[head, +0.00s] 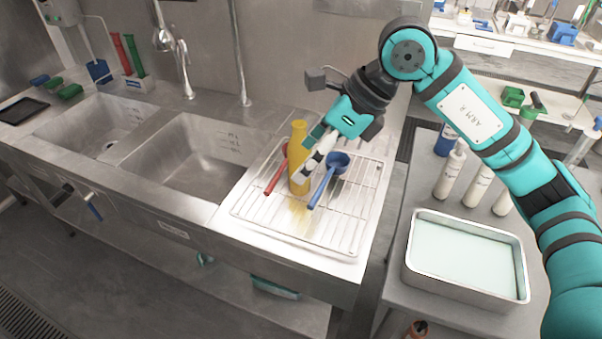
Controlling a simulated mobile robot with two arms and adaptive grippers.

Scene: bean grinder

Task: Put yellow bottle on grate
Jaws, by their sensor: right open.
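The yellow bottle (299,155) stands upright on the wire grate (336,238), near its left back part. My right gripper (308,157) reaches down from the upper right, with its fingers right beside the bottle. It is open. From this view I cannot tell whether the fingers touch the bottle. A blue scoop (330,178) lies on the grate to the right of the bottle, and a red-handled tool (277,176) lies to the left of it. My left gripper is not in view.
Two steel sink basins (185,155) lie left of the grate. A metal tray (465,258) with pale liquid stands on the side table at right, with several white bottles (449,172) behind it. A tall faucet (165,40) rises behind the sinks. The grate's front part is clear.

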